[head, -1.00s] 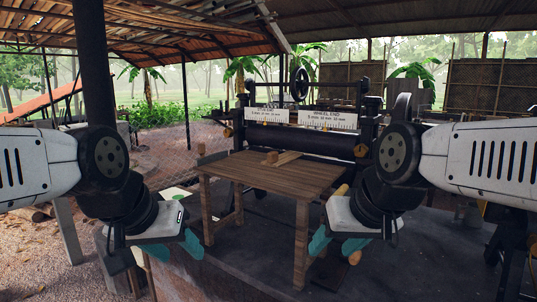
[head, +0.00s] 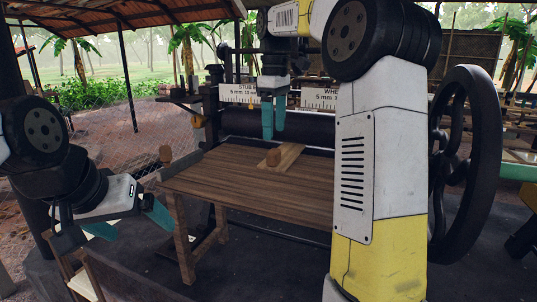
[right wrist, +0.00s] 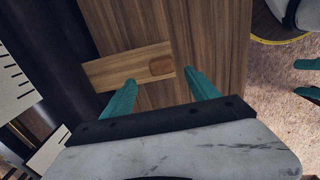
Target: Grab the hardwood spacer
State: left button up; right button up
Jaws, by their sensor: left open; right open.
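The hardwood spacer appears to be the pale flat wooden piece (head: 289,156) with a small raised wooden grip, lying on the far part of the wooden table (head: 215,182). In the right wrist view the spacer (right wrist: 115,69) lies crosswise, its rounded grip ahead of the fingertips. My right gripper (head: 273,137) is open and empty, pointing down above the spacer and apart from it. It also shows in the right wrist view (right wrist: 160,80).
The black roller machine (head: 300,127) stands behind the table, with white ruled plates (head: 238,94) on it. A large black handwheel (head: 490,150) is at the right. My right arm hides the table's right side. The table's front left is bare.

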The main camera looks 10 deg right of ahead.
aim_at(274, 150)
notch_tip(274, 150, down, 7)
jog(key=shift+s+a+f, duration=0.1)
jog(key=shift+s+f, duration=0.05)
jog(key=shift+c, duration=0.4)
grip_shut()
